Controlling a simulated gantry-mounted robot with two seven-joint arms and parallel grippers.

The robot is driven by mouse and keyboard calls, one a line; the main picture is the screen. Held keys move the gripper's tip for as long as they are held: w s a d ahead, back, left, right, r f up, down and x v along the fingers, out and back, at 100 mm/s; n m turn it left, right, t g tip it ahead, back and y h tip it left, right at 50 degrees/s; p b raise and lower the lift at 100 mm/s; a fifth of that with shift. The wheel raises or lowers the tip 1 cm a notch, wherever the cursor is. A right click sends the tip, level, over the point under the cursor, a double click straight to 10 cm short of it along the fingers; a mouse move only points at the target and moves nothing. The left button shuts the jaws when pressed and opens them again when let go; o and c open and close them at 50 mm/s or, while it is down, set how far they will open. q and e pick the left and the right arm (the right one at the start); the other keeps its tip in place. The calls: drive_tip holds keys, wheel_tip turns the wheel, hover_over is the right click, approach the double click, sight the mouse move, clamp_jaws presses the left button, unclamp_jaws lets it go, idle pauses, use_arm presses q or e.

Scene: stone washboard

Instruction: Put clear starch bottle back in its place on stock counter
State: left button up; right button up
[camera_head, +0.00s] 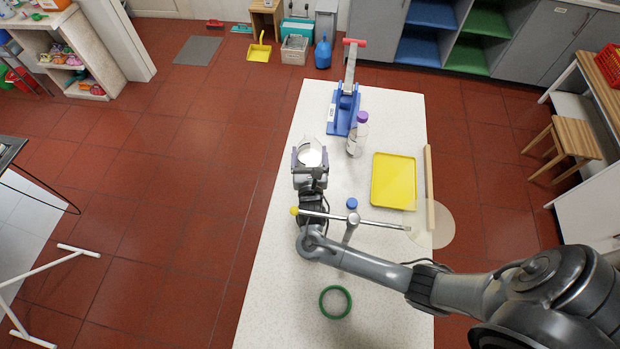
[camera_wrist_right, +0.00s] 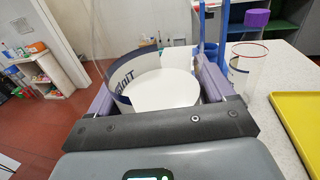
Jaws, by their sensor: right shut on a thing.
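My right gripper (camera_head: 310,158) is shut on a clear container (camera_wrist_right: 165,88) over the left edge of the white counter (camera_head: 290,250). The container has see-through walls, a white disc-like surface inside, and a label with partly readable dark letters. In the right wrist view it sits between the purple fingers; its upper part runs out of the picture. A second clear bottle with a purple cap (camera_head: 361,118) stands on the counter to the right of the gripper, and also shows in the right wrist view (camera_wrist_right: 247,70). My left gripper is not in view.
A blue device with a grey lever (camera_head: 344,108) stands behind the gripper. A yellow tray (camera_head: 393,181), a wooden rod (camera_head: 429,190), a blue-capped item (camera_head: 351,203) and a green ring (camera_head: 335,302) lie to the right or nearer. The counter's front left is clear.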

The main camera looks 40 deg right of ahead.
drive_tip(key=shift+f+b, duration=0.85)
drive_tip(key=shift+f, duration=3.25)
drive_tip(key=shift+f, duration=0.1)
drive_tip(key=o, duration=1.4)
drive_tip(key=shift+f, duration=0.1)
drive_tip(key=shift+r, duration=0.2)
drive_tip(key=v, duration=1.2)
drive_tip(key=shift+p, duration=0.3)
